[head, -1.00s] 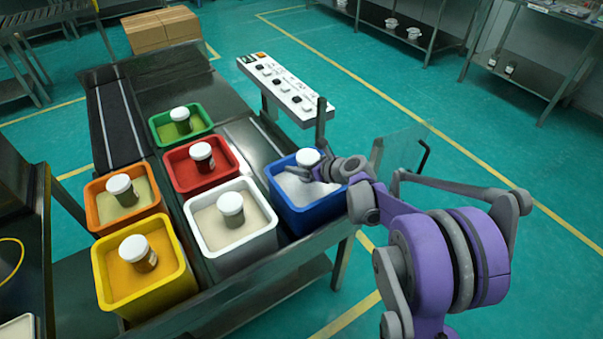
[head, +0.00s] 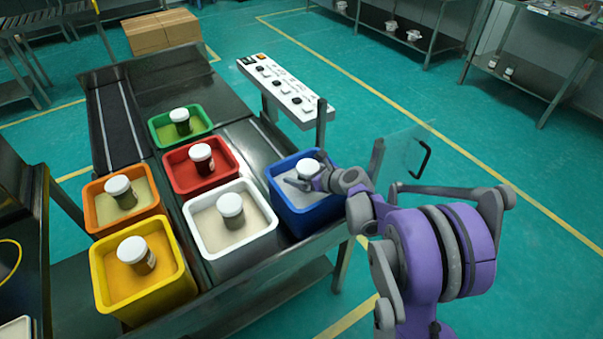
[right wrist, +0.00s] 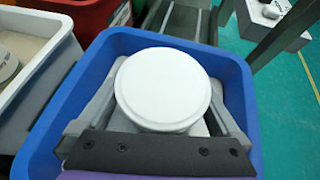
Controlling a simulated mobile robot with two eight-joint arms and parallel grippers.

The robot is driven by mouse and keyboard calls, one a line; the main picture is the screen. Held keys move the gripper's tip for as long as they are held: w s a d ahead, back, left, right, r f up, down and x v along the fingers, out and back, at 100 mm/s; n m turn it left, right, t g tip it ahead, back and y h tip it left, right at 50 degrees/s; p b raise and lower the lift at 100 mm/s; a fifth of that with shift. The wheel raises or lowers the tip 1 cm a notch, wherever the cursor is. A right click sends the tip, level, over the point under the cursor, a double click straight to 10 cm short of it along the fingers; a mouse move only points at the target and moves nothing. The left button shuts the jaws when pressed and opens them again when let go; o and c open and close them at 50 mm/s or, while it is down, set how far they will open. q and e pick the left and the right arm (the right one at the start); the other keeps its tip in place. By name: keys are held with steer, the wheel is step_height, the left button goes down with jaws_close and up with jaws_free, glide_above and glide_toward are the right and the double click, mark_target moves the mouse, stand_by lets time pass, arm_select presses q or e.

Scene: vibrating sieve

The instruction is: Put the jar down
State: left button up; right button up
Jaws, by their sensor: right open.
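A jar with a white lid (head: 307,168) is inside the blue bin (head: 318,219) at the right end of the table. In the right wrist view the white lid (right wrist: 163,88) fills the middle, inside the blue bin's rim (right wrist: 236,88). My right gripper (head: 300,181) reaches into the blue bin from the right. Its fingers are open, one on each side of the jar; whether they touch it I cannot tell. The jar's body is mostly hidden below the lid and by the gripper. My left gripper is not in view.
White (head: 190,218), red (head: 174,182), green (head: 160,143), orange (head: 95,221) and yellow (head: 110,302) bins on the table each hold a lidded jar. A white control panel (head: 284,92) stands behind the blue bin. An upright post (head: 320,125) rises close to my right arm.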

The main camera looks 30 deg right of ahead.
steer(key=shift+r, duration=0.25)
steer(key=p+v, duration=0.1)
steer(key=v, duration=1.1)
steer(key=shift+f, duration=0.1)
steer(key=s+a+f+n+g, duration=0.2)
steer(key=s+a+n+g, duration=0.3)
steer(key=s+a+n, duration=0.9)
steer(key=s+a+f+n+g+h, duration=0.2)
steer(key=s+n, duration=0.7)
steer(key=n, duration=0.9)
steer(key=shift+a+f+n+h, duration=0.4)
steer(key=shift+h, duration=0.3)
steer(key=shift+s, duration=0.15)
